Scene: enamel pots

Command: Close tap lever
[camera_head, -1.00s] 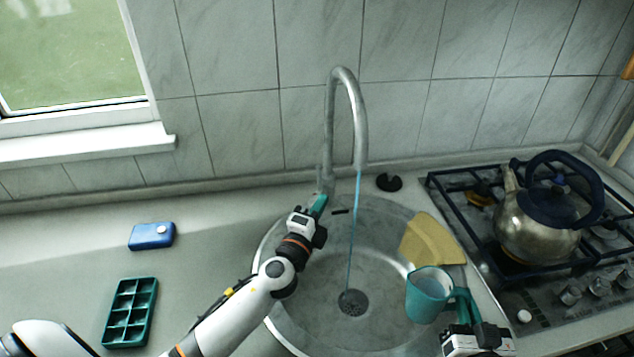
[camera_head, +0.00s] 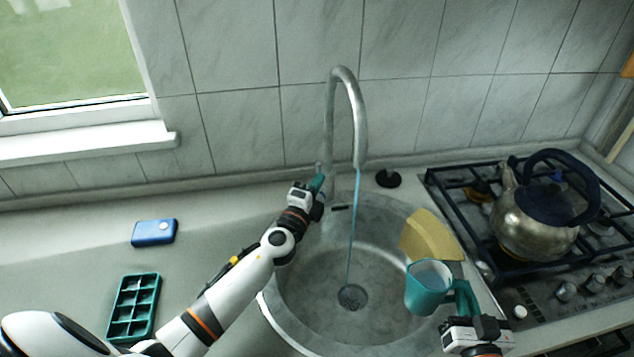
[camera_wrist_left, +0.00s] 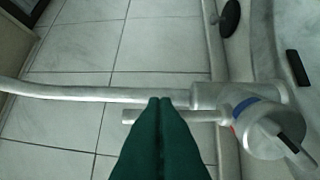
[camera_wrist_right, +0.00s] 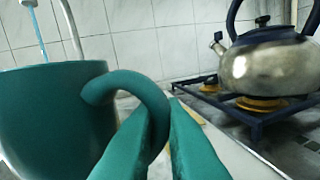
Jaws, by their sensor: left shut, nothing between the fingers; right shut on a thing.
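The grey tap (camera_head: 347,120) arches over the round sink, and a thin blue stream of water (camera_head: 354,225) runs from its spout to the drain. In the left wrist view the tap body (camera_wrist_left: 262,118) has a thin lever (camera_wrist_left: 165,115) sticking out. My left gripper (camera_head: 318,180) is shut and empty. Its green fingertips (camera_wrist_left: 160,102) are at the lever, overlapping it in the picture; I cannot tell if they touch. My right gripper (camera_wrist_right: 172,108) is shut on the handle of the teal mug (camera_head: 428,286), held upright over the sink's right side. The mug also fills the right wrist view's left side (camera_wrist_right: 50,120).
A yellow cloth (camera_head: 432,236) lies at the sink's (camera_head: 385,325) right edge. A kettle (camera_head: 535,222) stands on the stove at right. A black stopper (camera_head: 389,179) lies behind the sink. A blue sponge (camera_head: 154,232) and green tray (camera_head: 133,305) lie on the left counter.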

